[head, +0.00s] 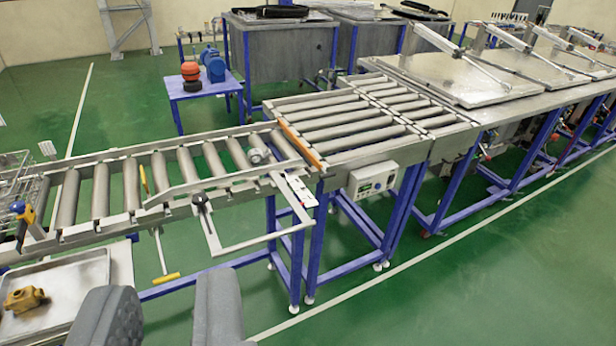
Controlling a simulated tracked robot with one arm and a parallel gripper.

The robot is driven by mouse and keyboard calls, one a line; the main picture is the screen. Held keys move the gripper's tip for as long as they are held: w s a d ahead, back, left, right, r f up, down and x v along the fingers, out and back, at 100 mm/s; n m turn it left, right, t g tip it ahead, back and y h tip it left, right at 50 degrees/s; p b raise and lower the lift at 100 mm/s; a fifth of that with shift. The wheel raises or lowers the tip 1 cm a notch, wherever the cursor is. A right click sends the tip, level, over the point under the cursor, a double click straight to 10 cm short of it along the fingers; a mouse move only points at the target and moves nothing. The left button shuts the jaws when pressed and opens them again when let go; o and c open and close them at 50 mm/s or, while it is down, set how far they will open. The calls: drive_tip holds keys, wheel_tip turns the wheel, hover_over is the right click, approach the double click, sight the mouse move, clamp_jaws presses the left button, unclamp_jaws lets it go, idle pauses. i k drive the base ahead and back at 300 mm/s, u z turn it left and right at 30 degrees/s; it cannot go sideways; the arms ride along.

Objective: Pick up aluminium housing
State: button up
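A small silvery-grey part (258,149), which looks like the aluminium housing, sits on the rollers near the right end of the narrower roller conveyor (150,203). It is small in the view and its exact shape is hard to make out. My gripper (166,283) shows as two grey padded fingers at the bottom left. The fingers are apart, with nothing between them. They are nearer to me than the conveyor, well away from the grey part and below and left of it in the picture.
A metal tray (95,270) with a yellow-brown fitting (24,300) lies at lower left. A metal frame (255,245) juts from the conveyor's front. A control box (373,181) hangs under the wider roller section (365,120). Green floor (480,280) is clear at lower right.

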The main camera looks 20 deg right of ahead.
sight(256, 157)
drive_tip(key=u, duration=0.15)
drive_tip(key=k, duration=0.35)
drive_tip(key=z, duration=1.15)
drive_tip(key=i, duration=1.65)
drive_tip(key=u, duration=0.45)
drive_tip(key=i, duration=0.95)
drive_tip(key=u, duration=0.5)
